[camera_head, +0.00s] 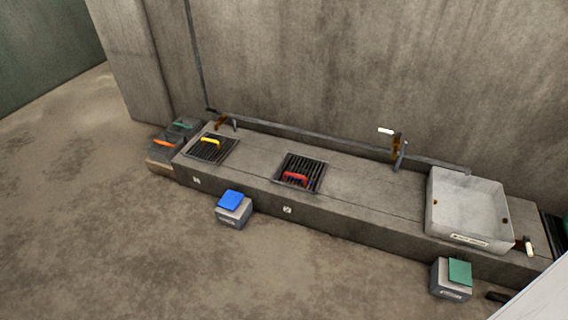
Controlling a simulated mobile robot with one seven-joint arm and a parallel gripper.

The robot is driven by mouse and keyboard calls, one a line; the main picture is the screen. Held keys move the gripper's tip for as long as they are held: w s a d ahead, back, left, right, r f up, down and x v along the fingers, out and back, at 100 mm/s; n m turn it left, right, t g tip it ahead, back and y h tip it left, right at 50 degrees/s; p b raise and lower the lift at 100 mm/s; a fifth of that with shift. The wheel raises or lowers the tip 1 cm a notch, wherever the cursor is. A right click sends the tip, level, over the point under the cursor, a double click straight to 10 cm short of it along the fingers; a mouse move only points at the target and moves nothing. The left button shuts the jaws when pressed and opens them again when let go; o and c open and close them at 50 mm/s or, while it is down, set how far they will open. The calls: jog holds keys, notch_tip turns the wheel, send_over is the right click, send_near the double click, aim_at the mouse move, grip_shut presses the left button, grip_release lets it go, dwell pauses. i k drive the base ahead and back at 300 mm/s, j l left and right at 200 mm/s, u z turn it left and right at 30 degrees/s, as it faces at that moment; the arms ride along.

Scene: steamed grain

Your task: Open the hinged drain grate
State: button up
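Two dark slatted grates are set in the top of a long low concrete bench. The left grate (206,152) has a yellow handle (210,141). The middle grate (311,166) has a red handle (295,179). Both look closed, lying about flush with the bench top. The hinges are too small to make out, so I cannot tell which grate is hinged. My gripper is not in view.
The concrete bench (365,195) runs along the wall. A pale square basin (468,204) stands at its right. Boxes with a blue lid (231,200) and a green lid (460,272) sit on the floor in front. Dark boxes (168,145) stand at the left end. The floor (110,240) at left is clear.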

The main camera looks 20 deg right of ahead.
aim_at(286, 173)
jog(key=i+l, duration=0.4)
jog(key=i+l+u, duration=0.1)
jog(key=i+l, duration=0.35)
jog(key=l, duration=0.15)
jog(key=i+l, duration=0.4)
jog(key=l, duration=0.15)
jog(key=i+l+u, duration=0.1)
jog(key=i+l, duration=0.3)
jog(key=l, duration=0.15)
